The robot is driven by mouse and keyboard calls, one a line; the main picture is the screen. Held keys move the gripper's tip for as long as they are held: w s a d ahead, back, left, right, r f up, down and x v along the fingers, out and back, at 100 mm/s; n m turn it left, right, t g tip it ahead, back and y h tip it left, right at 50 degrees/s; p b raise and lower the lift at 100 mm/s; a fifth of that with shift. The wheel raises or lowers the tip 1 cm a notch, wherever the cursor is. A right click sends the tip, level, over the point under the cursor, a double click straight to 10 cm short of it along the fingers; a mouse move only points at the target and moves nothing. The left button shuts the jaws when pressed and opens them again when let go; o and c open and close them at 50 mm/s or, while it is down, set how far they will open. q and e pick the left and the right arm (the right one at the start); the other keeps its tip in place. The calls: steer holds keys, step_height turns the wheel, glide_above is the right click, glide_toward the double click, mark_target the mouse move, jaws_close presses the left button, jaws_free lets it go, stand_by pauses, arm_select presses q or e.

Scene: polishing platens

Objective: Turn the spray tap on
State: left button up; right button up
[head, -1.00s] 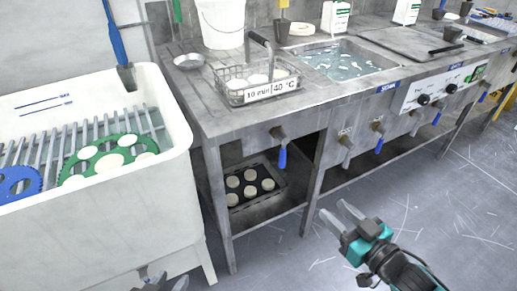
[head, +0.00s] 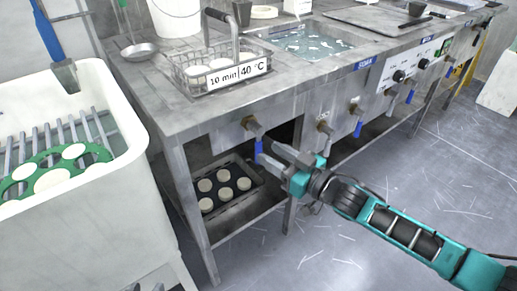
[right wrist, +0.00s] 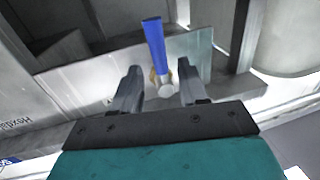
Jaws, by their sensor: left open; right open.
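A tap (head: 251,125) with a blue lever (head: 258,150) sticks out of the bench front, below the wire basket. My right gripper (head: 270,156) is open, its fingertips close to this lever. In the right wrist view, the blue lever (right wrist: 153,42) and round metal tap end (right wrist: 167,90) show between the two open fingers (right wrist: 160,78); I cannot tell if they touch. Further right on the bench front are a grey-levered tap (head: 324,130) and another blue-levered tap (head: 357,120). I cannot read which tap is the spray tap.
A white tub (head: 95,215) with green carriers stands left. The wire basket (head: 215,72) and water basin (head: 310,42) are on the bench. A black tray (head: 228,188) of round pieces sits on the lower shelf.

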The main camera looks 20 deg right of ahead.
mark_target(259, 147)
steer(key=shift+b+x, duration=0.5)
steer(key=shift+x, duration=2.05)
jaws_close()
